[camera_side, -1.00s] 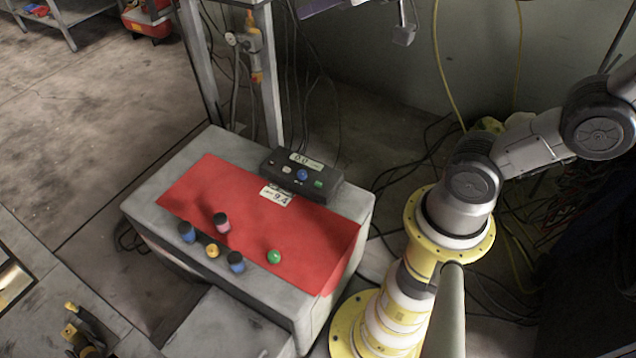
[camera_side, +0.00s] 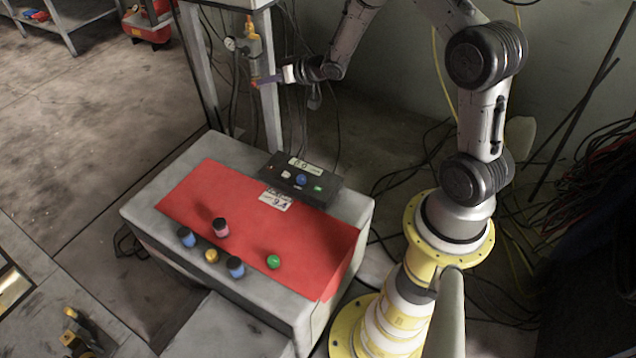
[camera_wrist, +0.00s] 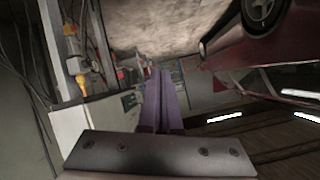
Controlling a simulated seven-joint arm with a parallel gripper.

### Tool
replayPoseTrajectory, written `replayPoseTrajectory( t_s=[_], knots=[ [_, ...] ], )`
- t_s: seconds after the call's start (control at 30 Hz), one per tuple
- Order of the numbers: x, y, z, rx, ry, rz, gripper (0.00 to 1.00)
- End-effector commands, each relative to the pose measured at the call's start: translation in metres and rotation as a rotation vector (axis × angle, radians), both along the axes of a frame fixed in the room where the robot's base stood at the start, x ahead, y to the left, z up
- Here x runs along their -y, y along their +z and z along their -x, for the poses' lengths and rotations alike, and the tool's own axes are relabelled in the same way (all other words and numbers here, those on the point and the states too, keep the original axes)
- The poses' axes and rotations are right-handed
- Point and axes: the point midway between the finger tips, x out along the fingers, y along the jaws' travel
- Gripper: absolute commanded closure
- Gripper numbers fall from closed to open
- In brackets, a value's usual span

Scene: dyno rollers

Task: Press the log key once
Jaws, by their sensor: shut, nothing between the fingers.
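A dark box (camera_side: 322,194) with a small display (camera_side: 303,163) and a row of keys sits at the back right of the grey bench. The keys are a white key (camera_side: 286,174), a blue key (camera_side: 301,180) and a green key (camera_side: 318,188); their labels are too small to read. A card (camera_side: 274,200) reading about 9.4 lies in front of the box. My gripper (camera_side: 256,83) is up in the air behind and above the box, clear of it. Its purple fingers (camera_wrist: 160,100) are shut and empty, pointing left in the side view.
A red mat (camera_side: 240,215) covers the bench top.

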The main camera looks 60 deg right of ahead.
Motion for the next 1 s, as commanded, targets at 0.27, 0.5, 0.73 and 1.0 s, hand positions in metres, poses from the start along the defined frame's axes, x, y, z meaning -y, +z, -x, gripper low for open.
replayPoseTrajectory(
  t_s=[0.27, 0.5, 0.73, 1.0],
  knots=[
    [0.025, -0.121, 0.037, -0.097, -0.032, -0.132, 1.00],
    [0.033, -0.208, 0.087, -0.208, -0.086, -0.225, 1.00],
    [0.033, -0.258, 0.130, -0.289, -0.145, -0.295, 1.00],
    [0.040, -0.270, 0.144, -0.307, -0.178, -0.317, 1.00]
  ],
)
